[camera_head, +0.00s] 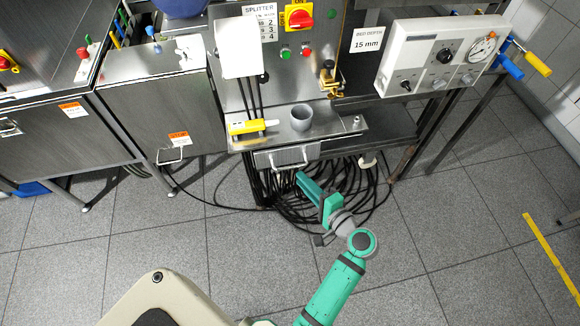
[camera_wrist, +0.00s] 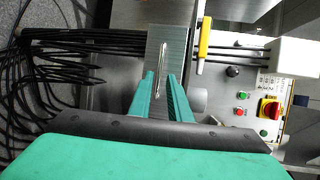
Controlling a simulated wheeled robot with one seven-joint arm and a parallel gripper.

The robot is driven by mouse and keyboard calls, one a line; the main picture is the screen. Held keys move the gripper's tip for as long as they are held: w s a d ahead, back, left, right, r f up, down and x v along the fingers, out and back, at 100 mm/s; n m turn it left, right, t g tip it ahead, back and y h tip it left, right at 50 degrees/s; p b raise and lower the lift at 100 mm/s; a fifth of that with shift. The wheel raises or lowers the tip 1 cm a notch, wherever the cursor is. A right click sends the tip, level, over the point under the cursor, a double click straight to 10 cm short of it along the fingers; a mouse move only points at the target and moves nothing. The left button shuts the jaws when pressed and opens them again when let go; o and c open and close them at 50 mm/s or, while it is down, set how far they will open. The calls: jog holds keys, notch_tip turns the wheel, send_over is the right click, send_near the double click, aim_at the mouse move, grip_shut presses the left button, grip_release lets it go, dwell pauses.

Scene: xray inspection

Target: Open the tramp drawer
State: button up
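A small metal drawer front (camera_head: 268,160) with a wire handle (camera_head: 290,163) sits under the front edge of the splitter shelf; I take it as the tramp drawer. It looks closed, and I cannot read a label on it. In the wrist view the drawer front (camera_wrist: 178,48) lies straight ahead, and its handle (camera_wrist: 162,72) shows in the gap between my fingers. My green gripper (camera_head: 300,177) is just in front of and below the drawer. In the wrist view my gripper (camera_wrist: 161,76) is open and empty; I cannot tell whether the fingers reach past the handle.
Black cables (camera_head: 340,185) coil on the floor below. A steel cabinet (camera_head: 170,110) stands left, a control box (camera_head: 440,52) right. Tiled floor in front is clear.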

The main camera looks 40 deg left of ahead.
aim_at(290, 167)
jog(key=x, duration=0.8)
jog(key=shift+w+f, duration=0.1)
grip_shut()
